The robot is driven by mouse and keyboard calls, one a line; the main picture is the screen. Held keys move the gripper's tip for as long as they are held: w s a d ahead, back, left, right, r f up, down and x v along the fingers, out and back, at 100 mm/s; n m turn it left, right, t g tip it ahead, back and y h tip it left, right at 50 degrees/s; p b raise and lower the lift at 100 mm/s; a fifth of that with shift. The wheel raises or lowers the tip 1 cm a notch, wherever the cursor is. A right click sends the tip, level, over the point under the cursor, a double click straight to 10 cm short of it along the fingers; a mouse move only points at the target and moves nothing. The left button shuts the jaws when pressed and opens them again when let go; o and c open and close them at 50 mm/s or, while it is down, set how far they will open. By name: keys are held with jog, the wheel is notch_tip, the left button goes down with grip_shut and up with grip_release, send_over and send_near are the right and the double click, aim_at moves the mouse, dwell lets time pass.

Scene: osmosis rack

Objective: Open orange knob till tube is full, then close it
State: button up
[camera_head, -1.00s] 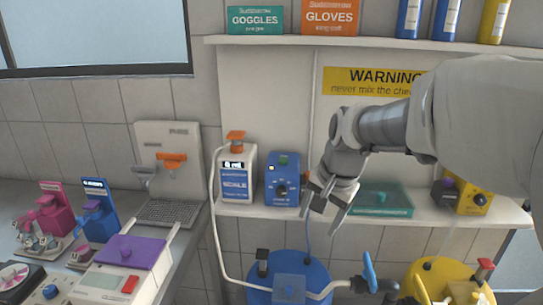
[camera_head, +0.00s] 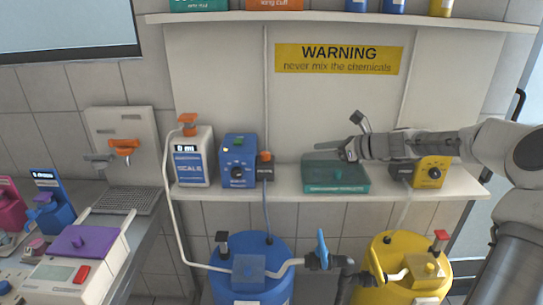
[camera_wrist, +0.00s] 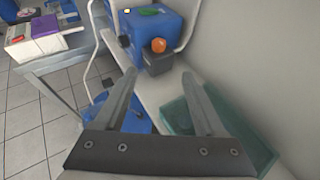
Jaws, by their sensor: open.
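An orange knob (camera_head: 265,156) sits on a small dark box (camera_head: 264,170) beside the blue device (camera_head: 238,160) on the shelf. In the wrist view the orange knob (camera_wrist: 158,45) lies just beyond my fingers, a little above the gap between them. My gripper (camera_head: 350,134) is open and empty, right of the knob, above the teal tray (camera_head: 334,174), and apart from the knob. It also shows in the wrist view (camera_wrist: 159,78). A thin tube (camera_head: 266,205) runs from the dark box down towards the blue barrel (camera_head: 276,252); its fill level is too small to tell.
A yellow device (camera_head: 431,172) stands at the shelf's right, with a yellow barrel (camera_head: 375,262) below. A warning sign (camera_head: 338,59) hangs behind. The upper shelf (camera_head: 340,17) overhangs.

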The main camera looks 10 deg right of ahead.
aim_at(269, 155)
jog(key=x, duration=1.7)
jog(key=shift+a, duration=0.1)
grip_shut()
